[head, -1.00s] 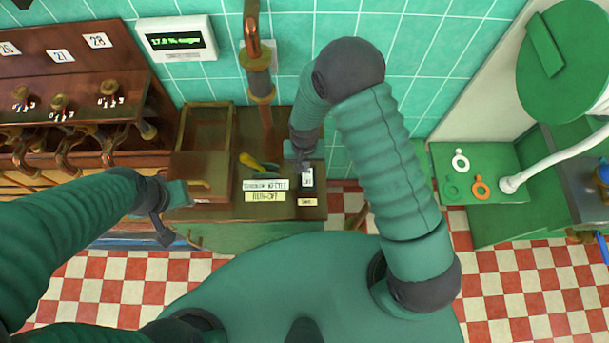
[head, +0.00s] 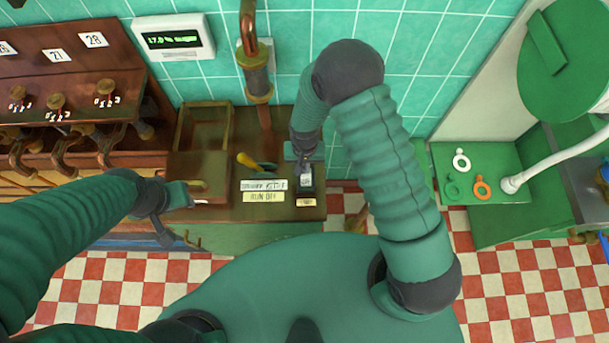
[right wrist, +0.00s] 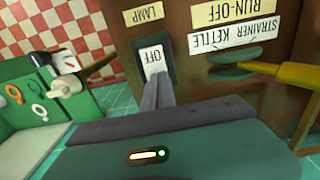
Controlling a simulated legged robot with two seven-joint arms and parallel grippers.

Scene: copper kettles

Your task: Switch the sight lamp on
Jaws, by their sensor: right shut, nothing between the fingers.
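The lamp switch (head: 306,184) is a dark-framed rocker at the right front of the brown bench, above the LAMP label (head: 306,202). In the right wrist view its white rocker (right wrist: 152,58) carries the marking OFF. My right gripper (head: 303,165) is over the switch from the back. In the right wrist view its fingers (right wrist: 158,88) are together and empty, with their tips at the rocker's near edge; they seem to touch it. The fingertips hide that edge. My left gripper (head: 178,197) is at the left, by the bench's front edge, and its jaw opening is unclear.
A yellow-handled lever (head: 247,161) stands left of the switch, behind the STRAINER KETTLE and RUN-OFF labels (head: 264,197). A copper pipe (head: 257,70) rises behind. A green stand (head: 480,160) with several rings is at the right. A display (head: 173,39) hangs on the wall.

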